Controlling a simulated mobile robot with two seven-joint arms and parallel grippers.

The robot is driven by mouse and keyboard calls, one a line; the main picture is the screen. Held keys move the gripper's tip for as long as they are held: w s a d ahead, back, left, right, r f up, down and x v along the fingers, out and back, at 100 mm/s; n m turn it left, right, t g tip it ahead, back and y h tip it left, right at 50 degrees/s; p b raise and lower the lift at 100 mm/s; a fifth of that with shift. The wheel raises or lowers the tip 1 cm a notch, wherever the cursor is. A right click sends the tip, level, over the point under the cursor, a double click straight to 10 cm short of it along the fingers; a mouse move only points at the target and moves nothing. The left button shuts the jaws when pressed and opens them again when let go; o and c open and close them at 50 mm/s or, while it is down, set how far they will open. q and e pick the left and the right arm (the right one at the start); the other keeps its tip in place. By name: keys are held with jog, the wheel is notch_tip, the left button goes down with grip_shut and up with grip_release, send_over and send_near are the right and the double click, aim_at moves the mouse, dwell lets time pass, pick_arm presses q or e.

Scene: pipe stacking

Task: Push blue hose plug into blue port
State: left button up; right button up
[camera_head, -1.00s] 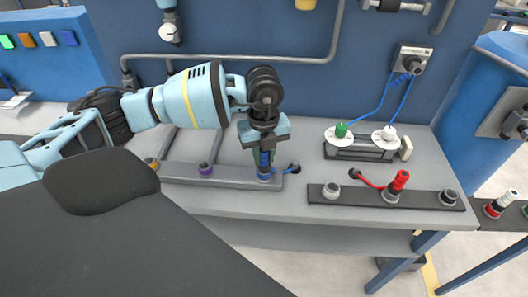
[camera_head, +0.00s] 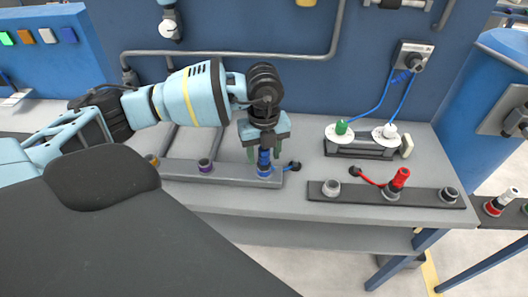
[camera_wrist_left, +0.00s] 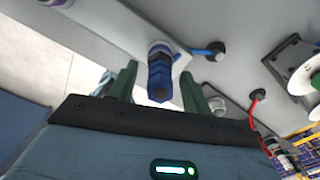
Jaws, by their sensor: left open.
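The blue hose plug (camera_head: 264,160) stands upright at the blue port (camera_head: 265,171) at the right end of the grey port bar (camera_head: 222,175). In the left wrist view the plug (camera_wrist_left: 160,80) is between and beyond the fingers. How deep it sits in the port I cannot tell. A short blue hose (camera_head: 281,168) runs to a dark fitting on the right. My left gripper (camera_head: 264,152) is over the plug, pointing down; its green fingers are open on either side, apart from the plug, in the left wrist view (camera_wrist_left: 157,92). My right gripper is out of view.
A purple port (camera_head: 205,165) and a yellow port (camera_head: 152,161) share the bar. Right of it is a black bar (camera_head: 420,197) with a red plug (camera_head: 399,180). Behind it stand white reels (camera_head: 385,134) with blue cables. The bench front is clear.

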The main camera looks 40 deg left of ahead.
pick_arm(q)
notch_tip(320, 180, up, 8)
jog(key=shift+f, duration=0.2)
dwell(0.3)
